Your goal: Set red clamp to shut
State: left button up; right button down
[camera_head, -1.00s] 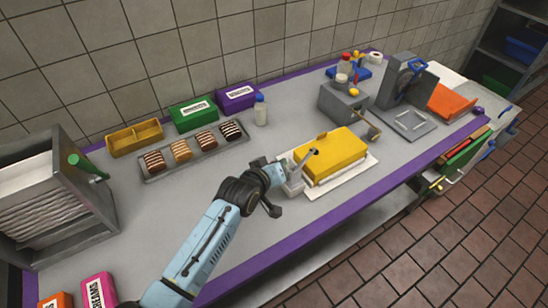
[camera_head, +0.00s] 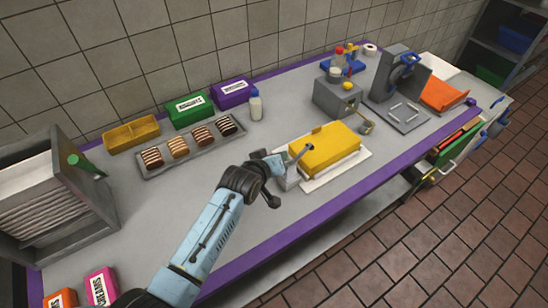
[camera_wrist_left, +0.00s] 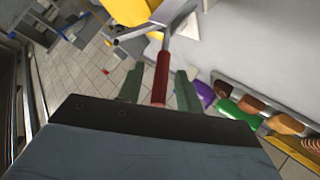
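A yellow block-shaped lid (camera_head: 328,146) sits on a white base (camera_head: 350,168) near the front edge of the counter. A grey metal lever (camera_head: 299,157) with a dark knob stands at its left end. My left gripper (camera_head: 280,170) is at this left end, close to the lever. In the left wrist view a red handle (camera_wrist_left: 159,80) on a grey metal arm (camera_wrist_left: 165,40) lies between the two greenish fingers (camera_wrist_left: 158,86). A gap shows on each side of it, so the gripper looks open around it. In the head view the red handle is hidden. My right gripper is not in view.
A tray (camera_head: 190,152) of striped bars, a yellow bin (camera_head: 133,135) and green (camera_head: 190,110) and purple (camera_head: 232,94) boxes stand behind. A grey machine (camera_head: 340,100) stands to the right.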

pick_arm(q)
jog(key=shift+s, duration=0.15)
jog(key=v, duration=1.3)
jog(key=shift+r, duration=0.15)
jog(key=shift+c, duration=0.5)
jog(key=shift+c, duration=1.3)
jog(key=f+h+b, duration=0.1)
jog(key=w+d+f+t+h+b, duration=0.1)
jog(key=b, duration=0.1)
jog(key=d+f+t+h+b, duration=0.1)
jog(key=b, duration=0.1)
jog(key=shift+w+d+n, duration=0.2)
jog(key=shift+w+n, duration=0.1)
jog(key=shift+n, duration=0.1)
grip_shut()
jog(key=s+a+f+n+t+h+b, duration=0.1)
jog(key=a+f+n+t+h+b, duration=0.3)
jog(key=a+f+n+h+b, duration=0.65)
jog(key=w+d+r+m+y+b, duration=0.1)
jog(key=w+d+r+m+y, duration=0.1)
jog(key=w+d+r, duration=0.4)
jog(key=d+m, duration=0.1)
jog(key=d, duration=0.1)
jog(key=shift+w+d+r+y, duration=0.3)
jog(key=shift+d+r+y, duration=0.05)
jog(key=shift+d+r, duration=0.05)
